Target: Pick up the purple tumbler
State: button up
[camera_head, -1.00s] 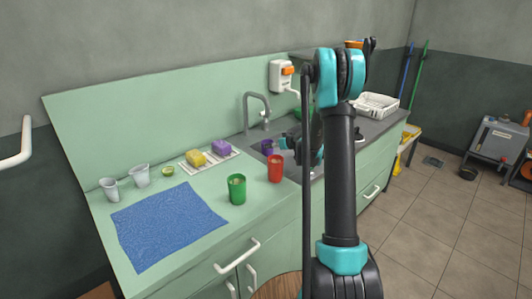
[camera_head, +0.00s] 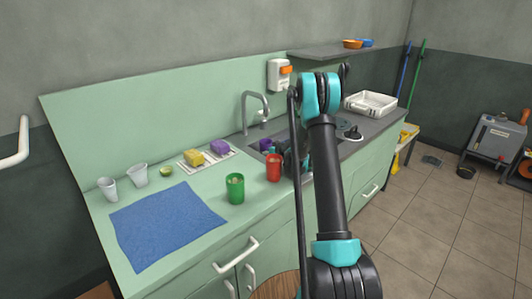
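The purple tumbler (camera_head: 265,144) stands by the sink, behind the red tumbler, and only its upper part shows clearly. My gripper (camera_head: 279,152) is low beside it, at its right side in the picture. It is small and dark, and partly hidden by the red tumbler and my own arm. I cannot tell whether the fingers touch the tumbler or whether they are open or shut.
The red tumbler (camera_head: 273,168) stands just in front of my gripper, and the green tumbler (camera_head: 235,188) is nearer. The tap (camera_head: 250,108) rises behind.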

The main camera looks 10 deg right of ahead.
jog(key=c, duration=1.2)
jog(key=shift+r, duration=0.15)
